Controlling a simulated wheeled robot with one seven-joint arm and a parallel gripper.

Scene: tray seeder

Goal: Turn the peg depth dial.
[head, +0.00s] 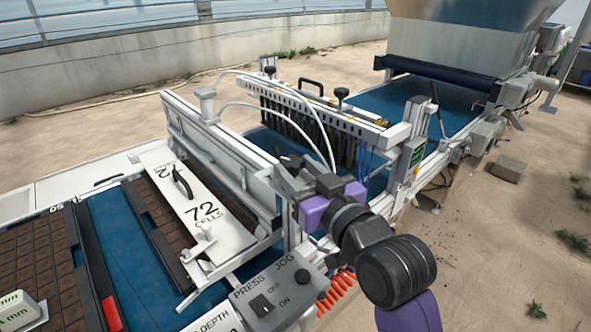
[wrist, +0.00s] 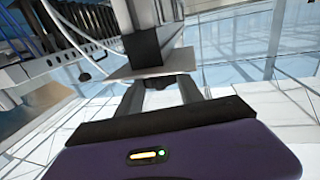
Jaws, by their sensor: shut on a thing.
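My gripper (head: 284,168) reaches to the white press frame beside the end of its crossbar in the head view. In the wrist view its two grey fingers (wrist: 160,94) are shut on a small dark knob (wrist: 160,82). The knob sits just under a pale plate (wrist: 150,71) with a black block above it. It appears to be the peg depth dial, but its markings do not show. In the head view my gripper hides it. A sign ending in "-DEPTH" (head: 209,325) is cut off at the bottom edge.
A grey control box (head: 268,297) marked PRESS JOG, with a switch and a black button, stands below my arm. A white plate (head: 199,212) marked 72 CELLS lies left of the frame. White hoses (head: 276,107) arch behind my gripper. Orange coils (head: 338,291) hang near my arm.

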